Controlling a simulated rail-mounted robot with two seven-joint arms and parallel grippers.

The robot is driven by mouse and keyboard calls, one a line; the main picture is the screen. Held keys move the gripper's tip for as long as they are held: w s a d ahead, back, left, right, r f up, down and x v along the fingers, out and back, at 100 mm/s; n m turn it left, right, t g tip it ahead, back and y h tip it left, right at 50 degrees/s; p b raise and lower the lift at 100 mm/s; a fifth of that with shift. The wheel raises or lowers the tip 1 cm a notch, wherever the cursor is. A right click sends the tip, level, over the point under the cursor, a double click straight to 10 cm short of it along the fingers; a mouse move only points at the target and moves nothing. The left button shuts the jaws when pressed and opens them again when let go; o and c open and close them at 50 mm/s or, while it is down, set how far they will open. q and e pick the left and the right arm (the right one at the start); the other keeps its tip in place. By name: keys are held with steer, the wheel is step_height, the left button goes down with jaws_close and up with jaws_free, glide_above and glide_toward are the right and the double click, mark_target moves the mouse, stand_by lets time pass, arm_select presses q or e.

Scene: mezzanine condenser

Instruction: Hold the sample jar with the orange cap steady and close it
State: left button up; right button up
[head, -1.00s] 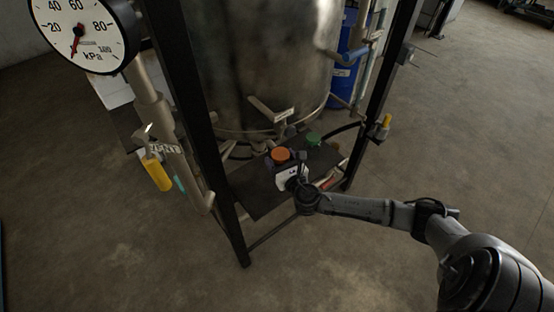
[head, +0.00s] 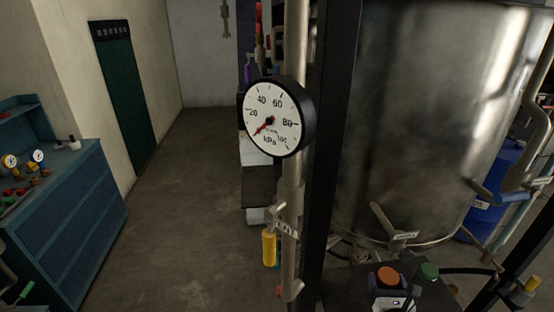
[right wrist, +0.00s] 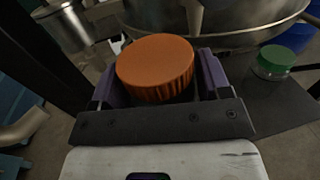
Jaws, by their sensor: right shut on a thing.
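The sample jar with the orange cap (head: 389,276) stands on the dark shelf below the steel tank, low in the head view. Its ribbed orange cap fills the middle of the right wrist view (right wrist: 156,68). My right gripper (head: 391,283) is around the jar, with a purple finger on each side, shut on it. The jar's body is hidden by the gripper and cap. I cannot see whether the cap is fully seated. My left gripper is not in view.
A green-capped jar (head: 428,271) stands on the shelf, right of the orange cap. The steel tank (head: 420,120) rises behind. A black frame post (head: 330,150) and a pressure gauge (head: 274,118) stand left. A blue cabinet (head: 65,215) is far left, with open floor between.

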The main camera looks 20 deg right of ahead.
steer(key=shift+s+d+f, duration=0.15)
steer(key=shift+f, duration=0.05)
steer(key=s+a+r+n+t+y, duration=0.15)
steer(key=a+r+y, duration=0.25)
steer(key=a+r, duration=0.6)
steer(key=s+a+r+n+y, duration=0.25)
steer(key=a+r, duration=0.35)
steer(key=a, duration=0.8)
step_height(320, 180, up, 24)
steer(key=w+p, duration=0.1)
steer(key=p, duration=2.2)
steer(key=shift+w+r+n+p, duration=0.2)
steer(key=shift+n+p, duration=0.1)
steer(key=shift+p, duration=0.1)
steer(key=shift+d+y, duration=0.1)
steer(key=shift+y, duration=0.15)
